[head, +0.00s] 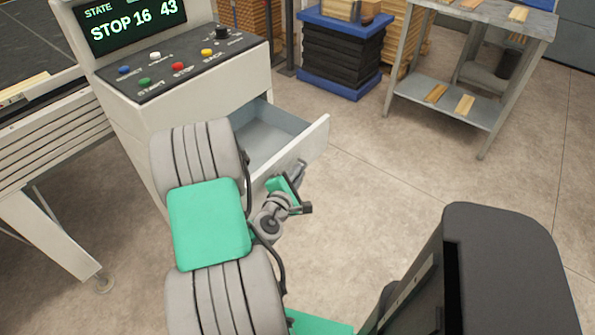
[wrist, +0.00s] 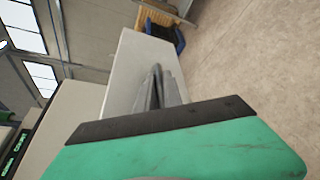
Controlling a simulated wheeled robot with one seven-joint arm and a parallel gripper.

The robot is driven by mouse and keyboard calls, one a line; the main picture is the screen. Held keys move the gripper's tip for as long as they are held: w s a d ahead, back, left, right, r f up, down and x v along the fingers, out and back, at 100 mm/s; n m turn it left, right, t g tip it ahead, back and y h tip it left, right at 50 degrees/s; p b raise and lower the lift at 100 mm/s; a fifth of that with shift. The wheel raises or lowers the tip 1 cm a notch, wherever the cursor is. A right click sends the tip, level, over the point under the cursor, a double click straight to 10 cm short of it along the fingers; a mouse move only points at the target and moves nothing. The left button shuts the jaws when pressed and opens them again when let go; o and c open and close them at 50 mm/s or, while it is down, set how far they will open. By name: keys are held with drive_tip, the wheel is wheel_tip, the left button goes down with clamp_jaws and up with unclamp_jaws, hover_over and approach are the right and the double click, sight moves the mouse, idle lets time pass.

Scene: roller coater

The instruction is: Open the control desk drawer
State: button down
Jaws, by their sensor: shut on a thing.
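The control desk (head: 190,112) stands at the upper left in the head view, with a sloped button panel and a lit display. Its drawer (head: 275,135) is pulled out well to the right, and its grey inside looks empty. My gripper (head: 300,170) is at the outer face of the drawer front, shut on the drawer's handle. In the wrist view, the fingers (wrist: 158,88) are close together against the pale drawer front (wrist: 130,70). My arm covers part of the desk's lower side in the head view.
A grey workbench (head: 480,20) with wooden pieces stands at the upper right. A blue-edged stack (head: 343,55) is behind the drawer. A slatted machine table (head: 50,130) is at the left. The floor (head: 400,190) right of the drawer is clear.

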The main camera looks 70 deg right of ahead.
drive_tip(key=c, duration=1.8)
unclamp_jaws()
drive_tip(key=shift+o, duration=0.2)
drive_tip(key=v, duration=0.7)
drive_tip(key=shift+a+b, duration=0.35)
drive_tip(key=shift+a, duration=0.05)
